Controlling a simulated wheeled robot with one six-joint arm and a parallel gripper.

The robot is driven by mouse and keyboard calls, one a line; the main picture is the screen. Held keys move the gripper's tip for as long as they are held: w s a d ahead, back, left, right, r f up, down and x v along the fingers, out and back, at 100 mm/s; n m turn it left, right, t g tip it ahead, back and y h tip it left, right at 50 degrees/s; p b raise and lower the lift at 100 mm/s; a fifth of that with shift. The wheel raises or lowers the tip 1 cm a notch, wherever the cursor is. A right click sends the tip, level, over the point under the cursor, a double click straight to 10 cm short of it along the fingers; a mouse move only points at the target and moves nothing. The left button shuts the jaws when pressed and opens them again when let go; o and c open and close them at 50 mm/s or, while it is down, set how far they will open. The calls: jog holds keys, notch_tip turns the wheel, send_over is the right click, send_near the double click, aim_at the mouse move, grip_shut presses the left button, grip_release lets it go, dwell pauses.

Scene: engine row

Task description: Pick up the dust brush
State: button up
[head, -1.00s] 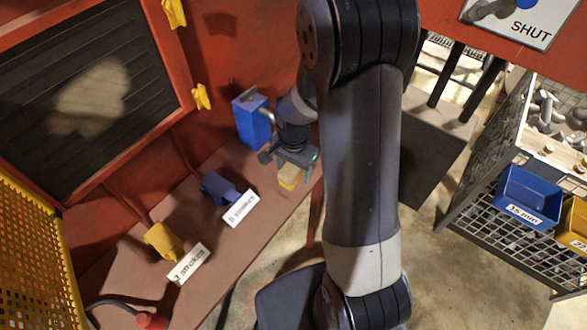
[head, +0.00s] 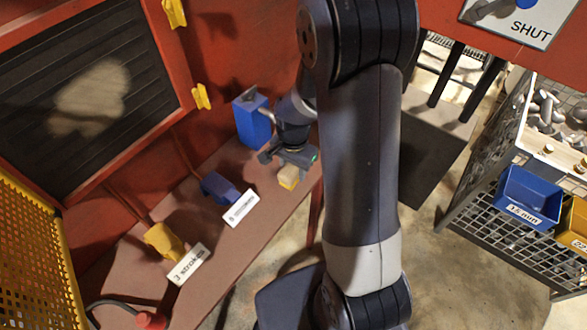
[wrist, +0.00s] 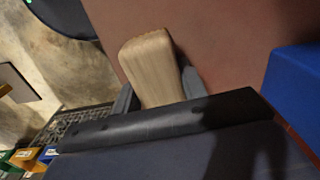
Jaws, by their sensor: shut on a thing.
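The dust brush (head: 289,175) shows in the head view as a pale wooden block with a yellow lower part, at the right end of the brown shelf (head: 262,236). My gripper (head: 290,164) is shut on it from above. In the wrist view the wooden top of the brush (wrist: 150,66) shows between my gripper's fingers (wrist: 158,92). The lower part of the brush is hidden there. I cannot tell whether the brush touches the shelf.
A blue block (head: 252,122) stands close behind my gripper. A blue pedal-like piece (head: 220,188) and a yellow one (head: 164,243) sit along the shelf with white labels. A wire rack with a blue bin (head: 527,196) stands at the right. The shelf's front edge is near the brush.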

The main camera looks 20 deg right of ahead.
jog(key=shift+r, duration=0.1)
jog(key=shift+c, duration=0.2)
notch_tip(320, 180, up, 10)
jog(key=shift+f, duration=0.1)
jog(key=o, duration=0.4)
jog(key=shift+c, duration=1.2)
